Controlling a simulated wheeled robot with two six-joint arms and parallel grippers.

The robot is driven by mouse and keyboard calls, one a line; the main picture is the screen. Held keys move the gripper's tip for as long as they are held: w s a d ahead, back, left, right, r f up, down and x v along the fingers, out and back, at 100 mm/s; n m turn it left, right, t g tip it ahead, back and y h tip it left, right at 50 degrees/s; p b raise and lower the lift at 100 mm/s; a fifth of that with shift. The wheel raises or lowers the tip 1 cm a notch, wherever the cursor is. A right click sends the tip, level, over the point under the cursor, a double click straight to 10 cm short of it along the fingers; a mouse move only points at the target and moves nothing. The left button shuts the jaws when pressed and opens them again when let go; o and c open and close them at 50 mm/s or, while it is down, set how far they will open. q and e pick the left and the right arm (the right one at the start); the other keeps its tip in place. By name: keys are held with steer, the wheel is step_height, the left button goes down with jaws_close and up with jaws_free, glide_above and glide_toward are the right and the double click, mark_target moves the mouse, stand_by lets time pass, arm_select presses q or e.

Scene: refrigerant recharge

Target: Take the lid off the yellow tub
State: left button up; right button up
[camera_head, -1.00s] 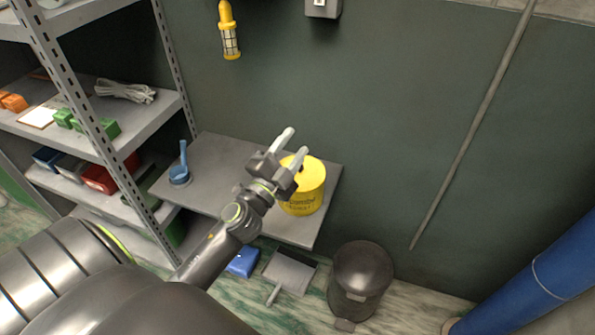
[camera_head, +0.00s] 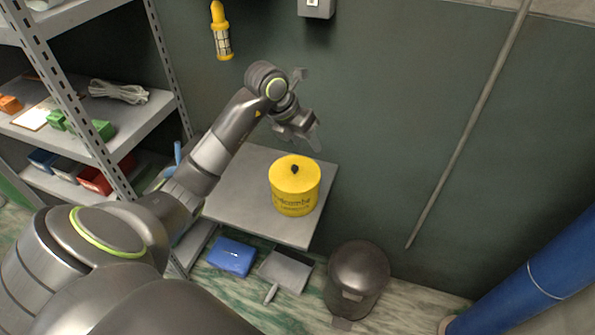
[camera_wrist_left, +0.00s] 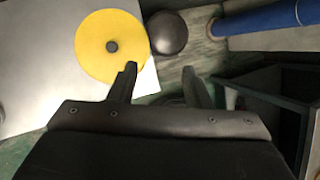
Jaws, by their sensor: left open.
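The yellow tub (camera_head: 294,197) stands upright on the grey wall shelf. Its yellow lid (camera_head: 290,174) is on top, with a dark knob (camera_head: 295,169) in the middle. In the left wrist view the round lid (camera_wrist_left: 95,60) and its knob (camera_wrist_left: 112,46) show from above, left of the jaws. My left gripper (camera_head: 309,110) is open and empty, raised above and behind the tub, apart from the lid. In the left wrist view its two fingers (camera_wrist_left: 158,85) are spread, the left one overlapping the lid's edge in the picture. My right gripper is not in view.
The grey shelf (camera_head: 240,205) has bare room left of the tub. A metal rack (camera_head: 165,115) stands at the left. A dark bin (camera_head: 357,280), a blue box (camera_head: 231,257) and a dustpan (camera_head: 285,270) are on the floor. A yellow lamp (camera_head: 221,35) hangs on the wall.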

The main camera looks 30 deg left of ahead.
arm_select(q)
steer(key=s+a+r+n+g+y, duration=0.1)
steer(key=a+r+y, duration=0.1)
steer(key=a, duration=0.3)
steer(key=b, duration=0.6)
glide_toward(295, 166)
steer(key=f+b, duration=0.1)
steer(key=b, duration=0.2)
steer(key=d+f+b, duration=0.1)
steer(key=b, duration=0.2)
steer(key=shift+w+f+y, duration=0.1)
steer(key=shift+y, duration=0.2)
steer(key=shift+w+f+b, duration=0.25)
steer(key=shift+f+b, duration=0.35)
steer(key=shift+f, duration=0.05)
steer(key=shift+w+f, duration=0.2)
steer(key=shift+f, duration=0.25)
steer(key=x, duration=0.2)
steer(key=p+x, duration=0.1)
steer(key=x, duration=0.1)
steer(key=shift+w+a, duration=0.15)
steer(key=shift+a, duration=0.15)
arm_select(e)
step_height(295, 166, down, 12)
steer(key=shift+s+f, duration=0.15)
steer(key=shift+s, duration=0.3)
arm_select(q)
steer(key=shift+c, duration=0.4)
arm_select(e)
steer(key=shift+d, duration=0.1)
